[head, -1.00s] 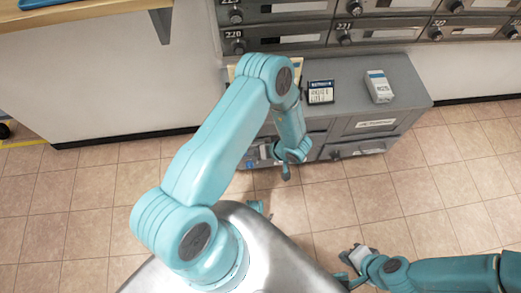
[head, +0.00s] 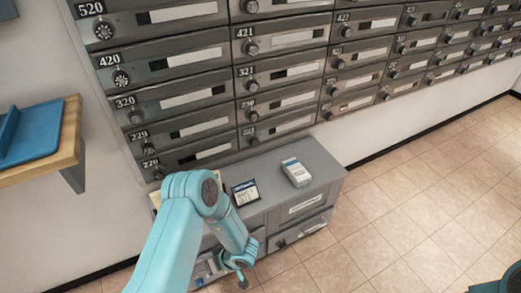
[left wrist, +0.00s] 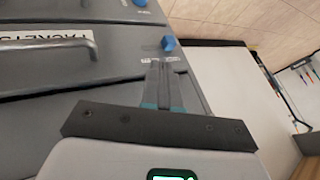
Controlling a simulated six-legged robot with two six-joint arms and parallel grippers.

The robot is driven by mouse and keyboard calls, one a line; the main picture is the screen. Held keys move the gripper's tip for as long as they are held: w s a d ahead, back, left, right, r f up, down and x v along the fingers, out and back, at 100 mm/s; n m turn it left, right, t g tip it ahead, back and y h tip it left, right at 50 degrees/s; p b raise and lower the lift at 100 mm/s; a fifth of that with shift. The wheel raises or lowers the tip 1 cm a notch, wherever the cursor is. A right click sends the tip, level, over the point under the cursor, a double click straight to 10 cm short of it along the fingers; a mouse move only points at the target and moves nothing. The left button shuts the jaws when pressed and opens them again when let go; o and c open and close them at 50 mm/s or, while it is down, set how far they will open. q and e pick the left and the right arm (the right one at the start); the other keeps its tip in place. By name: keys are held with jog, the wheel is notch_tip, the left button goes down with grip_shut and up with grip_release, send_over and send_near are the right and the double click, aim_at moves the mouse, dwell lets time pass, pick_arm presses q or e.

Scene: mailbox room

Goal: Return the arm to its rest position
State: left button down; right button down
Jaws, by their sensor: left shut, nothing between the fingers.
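My left arm (head: 172,240) is teal and bent at the elbow, coming up from the bottom of the head view. Its gripper (head: 240,274) hangs low in front of the grey cabinet. In the left wrist view the fingers (left wrist: 164,88) are together with nothing between them, close to the cabinet's drawer fronts (left wrist: 70,50); I cannot tell whether they touch. Only a bit of my right arm (head: 500,284) shows at the bottom right corner; its gripper is out of view.
The grey cabinet (head: 318,172) carries a dark label device (head: 246,192) and a pale handheld device (head: 297,172). Mailboxes (head: 290,62) cover the wall above. A wooden shelf (head: 68,150) with a blue tray (head: 32,132) juts out at left. Tiled floor (head: 430,215) at right is clear.

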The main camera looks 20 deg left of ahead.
pick_arm(q)
jog(key=shift+w+r, duration=0.1)
jog(key=w+d+r+m+t+h, duration=0.2)
jog(key=d+r+m+t+h, duration=0.3)
jog(key=d, duration=0.3)
jog(key=s+d+r+m+g+h, duration=0.1)
jog(key=s+d+m+g+h, duration=0.4)
jog(key=s+d, duration=0.65)
notch_tip(320, 180, up, 20)
jog(key=t+h+p, duration=0.1)
jog(key=p, duration=1.8)
jog(key=shift+w+a+n+t+p, duration=0.2)
jog(key=shift+a+n+t+p, duration=0.1)
jog(key=shift+a+n+t, duration=0.1)
jog(key=shift+f, duration=0.1)
